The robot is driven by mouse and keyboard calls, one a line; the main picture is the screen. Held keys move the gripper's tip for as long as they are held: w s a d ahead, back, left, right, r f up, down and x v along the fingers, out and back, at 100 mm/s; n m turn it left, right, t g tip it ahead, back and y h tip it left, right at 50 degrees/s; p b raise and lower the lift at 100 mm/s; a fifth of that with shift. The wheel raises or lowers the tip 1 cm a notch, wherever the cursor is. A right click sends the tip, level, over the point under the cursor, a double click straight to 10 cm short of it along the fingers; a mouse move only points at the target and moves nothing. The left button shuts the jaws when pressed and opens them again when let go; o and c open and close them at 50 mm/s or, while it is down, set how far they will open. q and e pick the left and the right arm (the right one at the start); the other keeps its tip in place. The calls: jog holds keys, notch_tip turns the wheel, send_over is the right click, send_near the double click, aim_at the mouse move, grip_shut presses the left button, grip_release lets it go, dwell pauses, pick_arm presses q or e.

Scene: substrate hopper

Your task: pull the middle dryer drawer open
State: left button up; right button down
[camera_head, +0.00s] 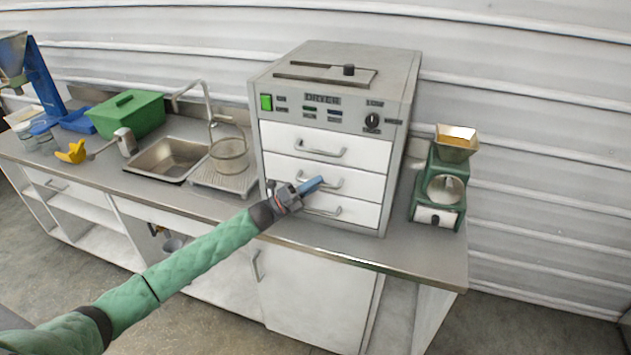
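The grey dryer (345,88) stands on the counter with three white drawers, one above another, all looking closed. The middle dryer drawer (361,183) has a grey bar handle (333,183). My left gripper (312,186) reaches in from the left on a green-sleeved arm. Its blue fingertips are in front of the middle drawer, at the left part of that handle, and cover some of it. Whether the fingers touch or close around the handle I cannot tell. My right gripper is not in view.
A green mill (437,190) stands on the counter right of the dryer. A wire basket (229,155) on a drainboard, a sink (166,159) and a green box (127,114) are to the left. The counter strip (350,243) before the dryer is bare.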

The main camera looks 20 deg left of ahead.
pick_arm(q)
jog(key=shift+w+d+r, duration=0.1)
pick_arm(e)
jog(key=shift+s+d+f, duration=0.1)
pick_arm(q)
grip_shut()
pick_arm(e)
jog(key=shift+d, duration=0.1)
